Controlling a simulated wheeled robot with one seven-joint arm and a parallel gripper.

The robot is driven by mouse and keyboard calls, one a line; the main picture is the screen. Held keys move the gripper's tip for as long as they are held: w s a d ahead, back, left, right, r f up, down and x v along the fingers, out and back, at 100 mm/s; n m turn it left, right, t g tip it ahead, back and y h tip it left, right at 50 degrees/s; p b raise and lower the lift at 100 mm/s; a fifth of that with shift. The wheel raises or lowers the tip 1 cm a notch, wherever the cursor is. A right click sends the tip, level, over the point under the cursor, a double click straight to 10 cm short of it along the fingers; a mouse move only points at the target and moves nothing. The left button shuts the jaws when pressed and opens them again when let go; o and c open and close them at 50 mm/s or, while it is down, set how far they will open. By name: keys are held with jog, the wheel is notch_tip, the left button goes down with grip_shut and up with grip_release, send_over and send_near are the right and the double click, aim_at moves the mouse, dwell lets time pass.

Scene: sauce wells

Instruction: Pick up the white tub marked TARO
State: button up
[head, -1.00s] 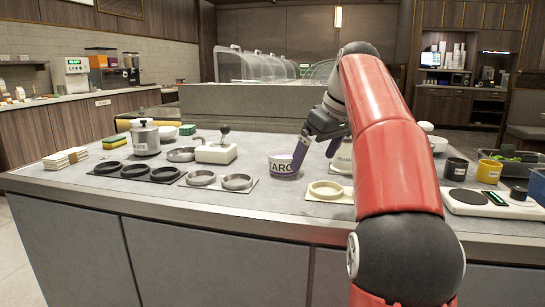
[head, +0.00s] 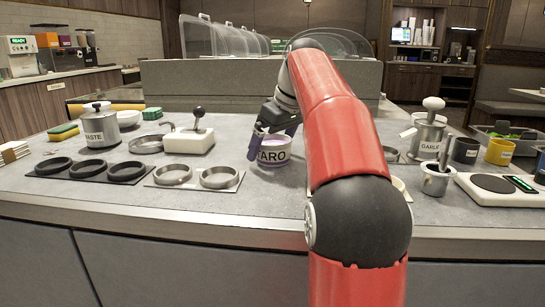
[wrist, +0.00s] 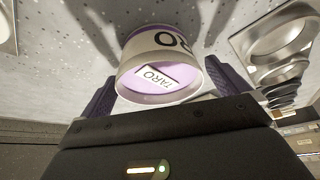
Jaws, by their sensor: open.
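The white tub marked TARO (head: 273,152) stands upright on the grey counter, right of the white block with a black knob. It holds something purple and also shows in the wrist view (wrist: 160,50), with a TARO label inside its opening. My gripper (head: 270,142) is at the tub. In the wrist view its two purple fingers (wrist: 160,92) are apart, one on either side of the tub's rim. I cannot tell whether they touch it. My arm hides the counter right behind it.
Black ring holders (head: 122,168) and a pale plate with two metal rings (head: 220,178) lie left of the tub. A lever block (head: 188,140) stands close by on the left. A GARLIC pot (head: 428,140), a small cup (head: 436,180) and a scale (head: 497,187) stand right.

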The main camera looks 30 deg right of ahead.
jog(key=shift+w+a+f, duration=0.1)
jog(key=shift+w+f, duration=0.1)
jog(key=shift+f, duration=0.35)
jog(key=c, duration=1.1)
jog(key=shift+r, duration=0.15)
